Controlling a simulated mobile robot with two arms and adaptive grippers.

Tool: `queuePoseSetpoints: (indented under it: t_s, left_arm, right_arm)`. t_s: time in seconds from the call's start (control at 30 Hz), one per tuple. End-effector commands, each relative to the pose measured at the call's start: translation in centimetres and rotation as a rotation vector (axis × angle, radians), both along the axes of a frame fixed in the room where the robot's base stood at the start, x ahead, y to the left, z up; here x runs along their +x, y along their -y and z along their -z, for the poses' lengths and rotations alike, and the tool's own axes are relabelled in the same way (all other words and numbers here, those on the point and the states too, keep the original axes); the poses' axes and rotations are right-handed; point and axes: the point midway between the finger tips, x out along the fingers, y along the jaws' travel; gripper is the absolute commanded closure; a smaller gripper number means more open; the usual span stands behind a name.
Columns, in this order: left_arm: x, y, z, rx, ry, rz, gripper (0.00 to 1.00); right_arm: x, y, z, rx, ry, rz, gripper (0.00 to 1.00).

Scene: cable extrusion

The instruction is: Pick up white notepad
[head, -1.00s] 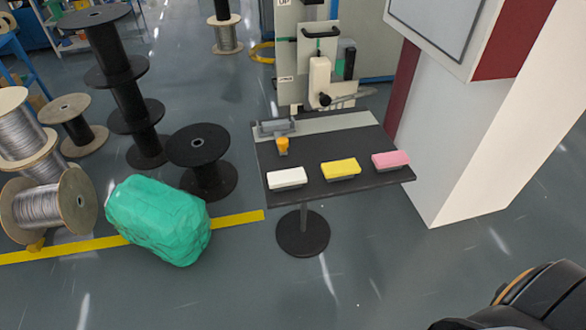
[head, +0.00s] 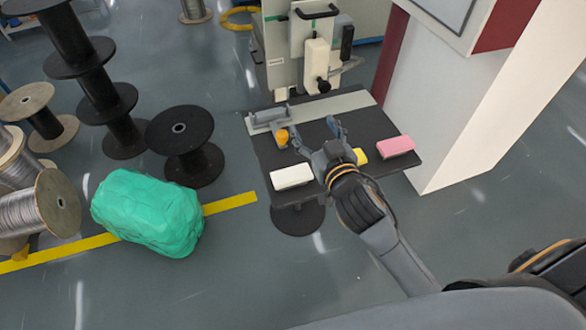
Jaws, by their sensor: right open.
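The white notepad (head: 291,176) lies on the front left part of the small dark table (head: 268,151). My right gripper (head: 318,127) is above the table, to the upper right of the white notepad in the picture. Its fingers are spread open and empty, pointing toward the back of the table. The pink notepad (head: 396,147) lies at the table's right side. My left gripper is not in view.
A small orange object (head: 282,137) and a grey device (head: 269,119) are at the table's back left. A white pillar (head: 440,120) stands close on the right. A green bundle (head: 148,212) and black spools (head: 185,148) are on the floor at left.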

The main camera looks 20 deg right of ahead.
Motion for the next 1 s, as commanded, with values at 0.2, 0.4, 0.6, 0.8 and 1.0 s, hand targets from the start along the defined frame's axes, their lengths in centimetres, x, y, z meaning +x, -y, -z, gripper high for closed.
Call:
queuePoseSetpoints:
  t_s: [0.2, 0.4, 0.6, 0.8, 1.0]
  left_arm:
    - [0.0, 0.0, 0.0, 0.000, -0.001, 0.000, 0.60]
    - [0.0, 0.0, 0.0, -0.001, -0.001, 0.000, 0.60]
    - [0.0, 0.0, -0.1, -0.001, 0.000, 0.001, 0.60]
    - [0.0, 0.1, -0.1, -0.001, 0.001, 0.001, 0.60]
    - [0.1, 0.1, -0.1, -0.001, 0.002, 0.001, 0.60]
  right_arm:
    - [3.1, -6.7, -11.3, -0.014, 0.456, -0.329, 0.30]
    - [1.0, -14.6, -15.2, -0.120, 0.642, -0.825, 0.30]
    - [-1.2, -18.0, -11.1, -0.338, 0.465, -1.310, 0.30]
    - [-0.9, -13.1, -4.1, -0.601, -0.058, -1.562, 0.30]
    - [0.2, -3.8, -1.1, -0.759, -0.604, -1.496, 0.30]
